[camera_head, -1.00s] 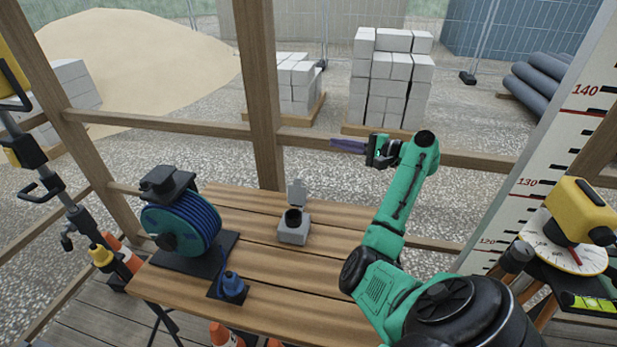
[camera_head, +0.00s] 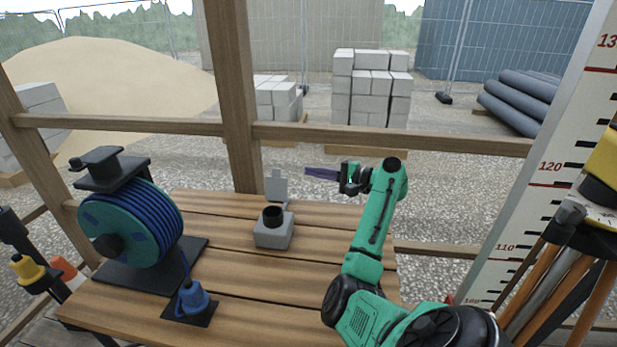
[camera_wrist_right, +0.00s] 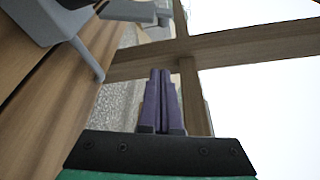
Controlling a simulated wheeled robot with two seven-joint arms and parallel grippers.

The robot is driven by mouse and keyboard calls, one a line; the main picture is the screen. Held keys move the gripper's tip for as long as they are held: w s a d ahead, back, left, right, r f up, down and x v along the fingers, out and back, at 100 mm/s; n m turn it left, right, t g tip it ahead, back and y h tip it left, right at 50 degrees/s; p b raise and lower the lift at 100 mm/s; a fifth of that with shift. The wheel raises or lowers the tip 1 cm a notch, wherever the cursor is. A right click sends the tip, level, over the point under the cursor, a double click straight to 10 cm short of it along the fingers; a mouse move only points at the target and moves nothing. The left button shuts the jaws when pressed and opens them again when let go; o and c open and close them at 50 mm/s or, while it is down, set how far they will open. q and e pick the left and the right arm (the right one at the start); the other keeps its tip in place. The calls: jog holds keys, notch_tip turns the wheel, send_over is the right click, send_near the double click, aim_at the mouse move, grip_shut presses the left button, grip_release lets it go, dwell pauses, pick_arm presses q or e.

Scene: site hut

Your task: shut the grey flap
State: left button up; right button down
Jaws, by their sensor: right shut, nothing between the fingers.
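The grey flap (camera_head: 277,185) stands upright, open, at the back edge of a small grey box (camera_head: 273,236) with a dark round opening on top. The box sits on the wooden table. My right gripper (camera_head: 309,172) is shut and empty, its purple fingers pointing left. In the head view its fingertips are a little to the right of the flap's top, apart from it. In the right wrist view the shut fingers (camera_wrist_right: 162,75) are in the middle, and grey parts, apparently of the box and flap (camera_wrist_right: 84,42), are at the upper left. My left gripper is not in view.
A blue cable reel (camera_head: 135,222) stands at the table's left, its blue plug (camera_head: 193,298) on a dark plate in front. A wooden rail (camera_head: 400,138) and post are behind the table. A white measuring board (camera_head: 535,155) is at the right.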

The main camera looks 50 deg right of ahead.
aim_at(277, 184)
jog(key=w+a+p, duration=0.3)
jog(key=w+a, duration=0.2)
jog(key=shift+r, duration=0.2)
jog(key=shift+w+a, duration=0.1)
